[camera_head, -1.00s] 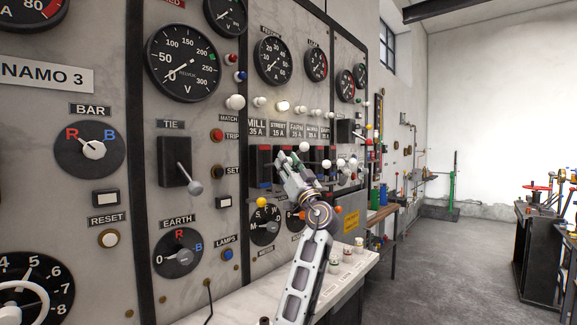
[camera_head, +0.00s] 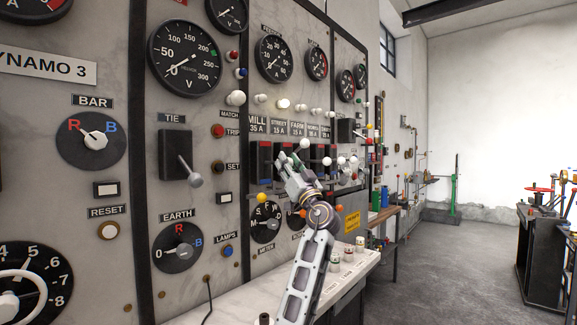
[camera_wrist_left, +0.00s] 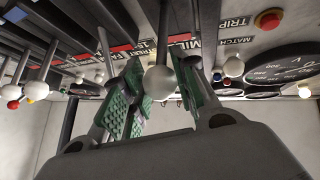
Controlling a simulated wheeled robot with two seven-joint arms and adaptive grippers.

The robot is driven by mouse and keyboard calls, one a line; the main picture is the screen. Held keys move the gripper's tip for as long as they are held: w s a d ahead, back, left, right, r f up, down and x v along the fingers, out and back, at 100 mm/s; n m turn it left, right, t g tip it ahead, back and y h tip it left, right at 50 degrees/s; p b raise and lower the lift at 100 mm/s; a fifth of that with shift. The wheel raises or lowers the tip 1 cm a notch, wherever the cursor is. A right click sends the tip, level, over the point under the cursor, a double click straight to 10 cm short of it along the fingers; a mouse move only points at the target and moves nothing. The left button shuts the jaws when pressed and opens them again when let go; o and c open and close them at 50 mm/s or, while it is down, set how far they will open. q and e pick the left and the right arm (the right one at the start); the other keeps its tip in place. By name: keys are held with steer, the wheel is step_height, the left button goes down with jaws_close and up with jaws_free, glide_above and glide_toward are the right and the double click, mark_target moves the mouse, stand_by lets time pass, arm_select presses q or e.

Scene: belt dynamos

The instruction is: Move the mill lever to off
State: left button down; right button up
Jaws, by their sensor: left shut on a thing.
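The mill switch (camera_head: 265,158) is a dark block with a red top under the MILL 35 A plate (camera_head: 257,125) on the grey marble panel. My left gripper (camera_head: 290,162) is at this row of switches, its arm coming up from below. In the left wrist view, the white ball of the mill lever (camera_wrist_left: 160,80) sits between the green-padded fingers, which are shut on it. Its rod runs up toward the panel near the MILL label. In the head view the fingers largely hide this ball. My right gripper is not in view.
Other levers with white balls (camera_head: 341,161) stand close on the right. A yellow ball (camera_head: 261,198) is below left. The tie lever (camera_head: 196,181) is further left. A pale marble ledge (camera_head: 350,270) runs below the panel.

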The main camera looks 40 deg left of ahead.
arm_select(q)
steer(key=shift+a+f, duration=0.1)
steer(key=shift+f, duration=0.1)
steer(key=c, duration=1.1)
jaws_free()
steer(key=shift+w+a, duration=0.1)
steer(key=shift+a, duration=0.05)
steer(key=shift+r, duration=0.1)
steer(key=shift+d, duration=0.2)
steer(key=v, duration=1.2)
steer(key=shift+a, duration=0.1)
